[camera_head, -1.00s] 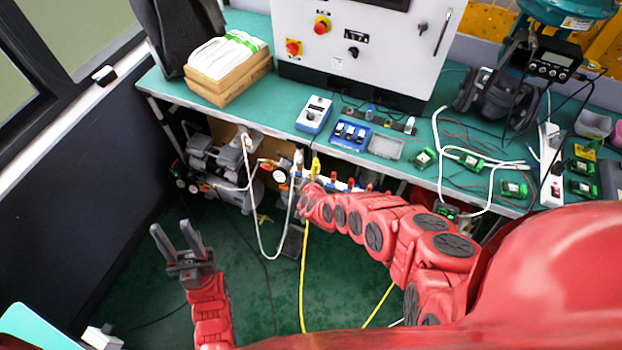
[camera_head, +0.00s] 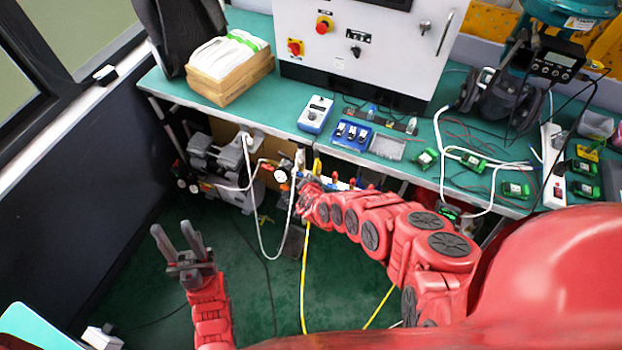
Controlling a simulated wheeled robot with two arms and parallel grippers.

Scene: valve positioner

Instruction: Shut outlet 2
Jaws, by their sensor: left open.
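A row of small valves with coloured handles (camera_head: 335,176) runs along a pipe under the front edge of the bench; which one is outlet 2 I cannot tell. A yellow part (camera_head: 317,164) stands upright at its left end. My right arm reaches in from the right, and its far end (camera_head: 309,194) is at the valve row, covering part of it. The right gripper's fingers are hidden by its wrist, and contact with a handle cannot be seen. My left gripper (camera_head: 176,238) is open and empty over the floor, far left of the valves.
A compressor (camera_head: 224,165) with gauges, a white hose (camera_head: 257,232) and a yellow hose (camera_head: 304,285) lie near the valves. The green bench (camera_head: 285,123) overhangs them, carrying a control cabinet (camera_head: 372,50), small boxes and cables. The floor between my arms is mostly clear.

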